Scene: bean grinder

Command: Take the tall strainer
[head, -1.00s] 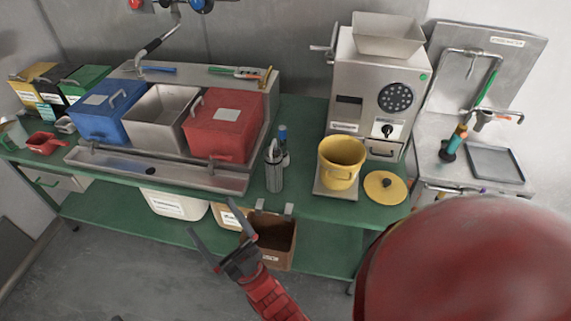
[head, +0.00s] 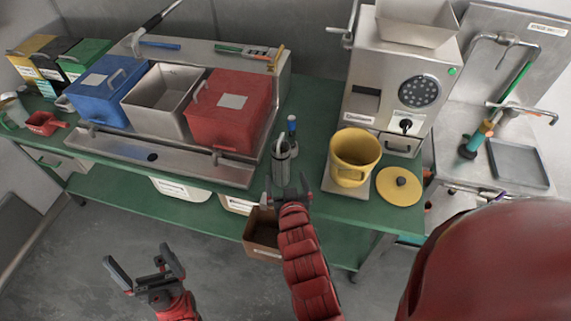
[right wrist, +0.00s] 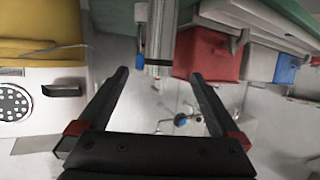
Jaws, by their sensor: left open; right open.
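The tall strainer (head: 281,162) is a slim grey metal cylinder standing upright near the front edge of the green table. My right gripper (head: 290,184) is open just in front of the strainer, at its lower part. In the right wrist view, a metal cylinder that looks like the strainer (right wrist: 160,38) lies ahead of the open fingertips (right wrist: 160,74), roughly in line with the gap. I cannot tell whether they touch. My left gripper (head: 143,262) is open and empty, low over the floor in front of the table.
A blue-capped bottle (head: 292,130) stands just behind the strainer. The yellow pot (head: 355,157) and its lid (head: 399,186) are to the right, by the grinder (head: 402,85). The red bin (head: 228,108) is to the left.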

